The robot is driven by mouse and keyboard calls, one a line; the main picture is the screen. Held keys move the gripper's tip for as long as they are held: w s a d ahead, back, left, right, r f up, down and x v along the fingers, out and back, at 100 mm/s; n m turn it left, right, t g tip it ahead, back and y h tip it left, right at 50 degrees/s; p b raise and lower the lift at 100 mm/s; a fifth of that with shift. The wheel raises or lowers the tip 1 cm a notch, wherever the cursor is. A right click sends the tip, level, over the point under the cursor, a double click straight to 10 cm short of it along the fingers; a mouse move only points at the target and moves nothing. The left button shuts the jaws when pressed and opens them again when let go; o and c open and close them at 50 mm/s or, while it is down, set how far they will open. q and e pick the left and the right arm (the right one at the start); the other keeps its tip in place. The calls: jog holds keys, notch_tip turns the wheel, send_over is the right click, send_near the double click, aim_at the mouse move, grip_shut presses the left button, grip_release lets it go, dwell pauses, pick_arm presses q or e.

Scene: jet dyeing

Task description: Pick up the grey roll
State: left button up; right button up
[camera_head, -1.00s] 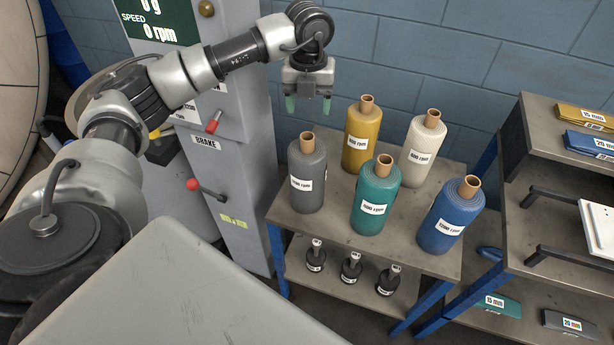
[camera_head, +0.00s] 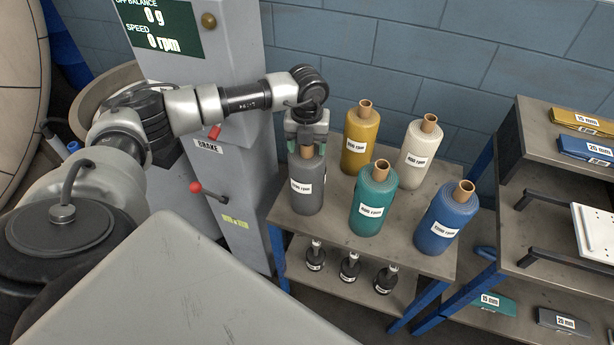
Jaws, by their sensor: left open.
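The grey roll (camera_head: 307,188) stands upright at the left end of the small table's top. It has a brown core sticking out of its top and a white rpm label. My left gripper (camera_head: 306,146) is open and points down over the top of the grey roll. Its green-tipped fingers are on either side of the brown core, and they partly hide the core. I cannot tell whether they touch it. My right gripper is not in view.
On the same table (camera_head: 322,229) stand a yellow roll (camera_head: 359,142), a white roll (camera_head: 417,155), a teal roll (camera_head: 373,203) and a blue roll (camera_head: 440,222). The grey machine column (camera_head: 240,190) with a red-knobbed brake lever is close on the left. A shelf rack (camera_head: 540,205) stands right.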

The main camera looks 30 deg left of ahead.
pick_arm(q)
jog(key=shift+c, duration=0.3)
jog(key=shift+r, duration=0.1)
grip_shut()
